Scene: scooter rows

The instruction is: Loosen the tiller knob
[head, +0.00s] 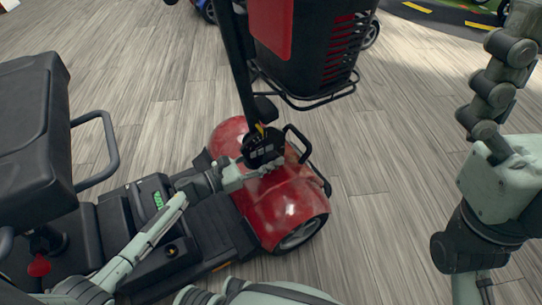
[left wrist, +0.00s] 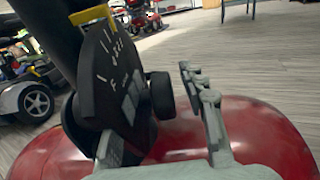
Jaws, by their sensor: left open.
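The red scooter's tiller (head: 236,70) rises from its red front cowl (head: 285,205). At its base is a black disc with white scale marks (head: 264,147), which also shows in the left wrist view (left wrist: 105,75). A black round tiller knob (left wrist: 162,95) sits beside the disc in the left wrist view. My left gripper (head: 258,168) is at the tiller base, over the cowl. Its fingers are open in the left wrist view (left wrist: 155,115), one on each side of the disc and knob area. I cannot tell whether they touch the knob. My right gripper is not in view.
A black basket (head: 318,50) hangs on the tiller above the gripper. A black loop handle (head: 300,143) stands close by on the cowl. The scooter seat (head: 35,130) is at the left. Other scooters (left wrist: 25,95) stand farther off. Wooden floor (head: 385,130) is clear to the right.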

